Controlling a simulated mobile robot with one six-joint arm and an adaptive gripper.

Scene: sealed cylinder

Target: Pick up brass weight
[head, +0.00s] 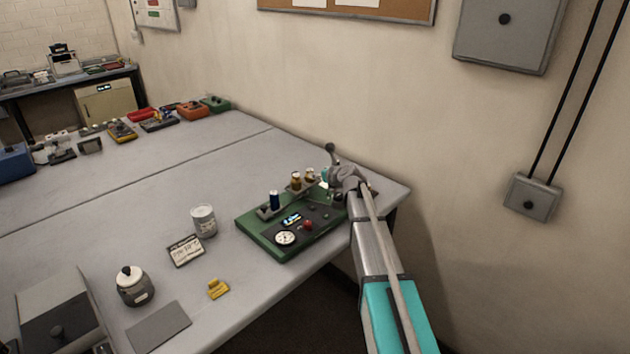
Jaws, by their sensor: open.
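No single object is clearly the brass weight. Two small brass-coloured upright pieces, one on the left (296,182) and one on the right (309,176), stand at the back edge of a green device (262,239). A yellow block (218,289) lies nearer the table's front edge and could also be meant. My gripper (337,192) is at the right end of the green device, close to the brass-coloured pieces. It is open. Its fingers are small and partly hidden by my arm, and I see nothing held in it.
A blue-bodied piece (274,200) stands beside the brass-coloured ones. The wall rises close behind. The middle of the table (130,195) is clear.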

